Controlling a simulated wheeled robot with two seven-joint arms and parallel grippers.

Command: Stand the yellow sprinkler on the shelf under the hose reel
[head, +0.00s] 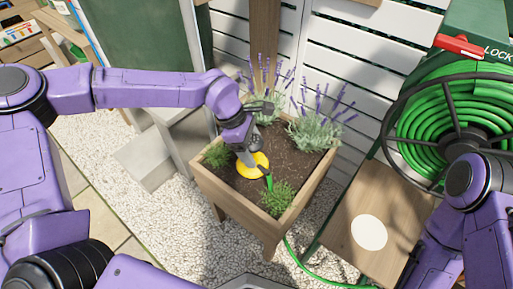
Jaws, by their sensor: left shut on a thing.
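The yellow sprinkler (262,160) has a round yellow base and a green stub (269,182) on its near side. It is at the soil of the wooden planter (235,208); I cannot tell whether it touches the soil. My left gripper (247,157) is shut on the sprinkler from above and hides part of it. The wooden shelf (345,211) is at the lower right, with a white round mark (369,232) on it. The hose reel (440,122), wound with green hose, is above it. My right arm covers part of the reel; its gripper is not visible.
Lavender (315,130) and low green plants (277,198) grow around the planter soil. A green hose (300,262) runs over white gravel (190,240) between planter and shelf. A red lever (458,45) is above the reel. Concrete steps (145,160) stand left of the planter.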

